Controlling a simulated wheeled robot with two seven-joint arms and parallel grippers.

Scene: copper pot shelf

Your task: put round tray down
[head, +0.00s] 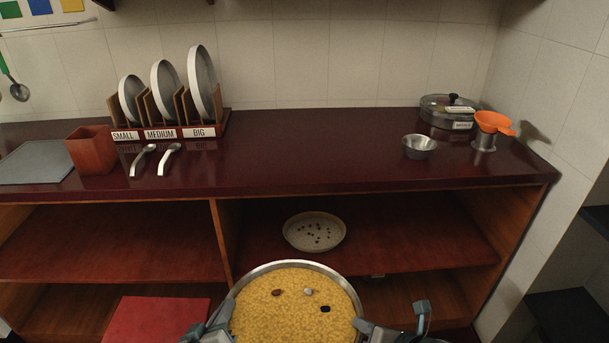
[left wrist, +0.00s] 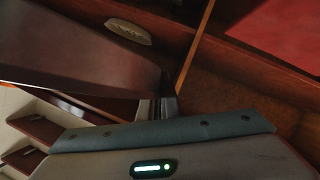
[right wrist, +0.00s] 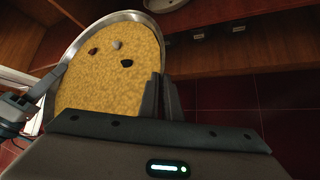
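The round tray (head: 295,305) is a wide metal pan filled with yellow grains, with a reddish, a pale and a black piece on top. It is held in front of the open shelf, low in the head view, and also fills the upper left of the right wrist view (right wrist: 110,75). My left gripper (head: 226,312) is shut on its left rim. My right gripper (head: 362,325) is shut on its right rim; its fingers (right wrist: 163,92) meet the rim. In the left wrist view my fingers (left wrist: 168,102) are at the edge of a dark surface, probably the tray's outside.
A shallow round dish (head: 314,232) with dark bits sits on the middle shelf (head: 420,232). The counter's middle is clear. A red panel (head: 155,320) lies lower left.

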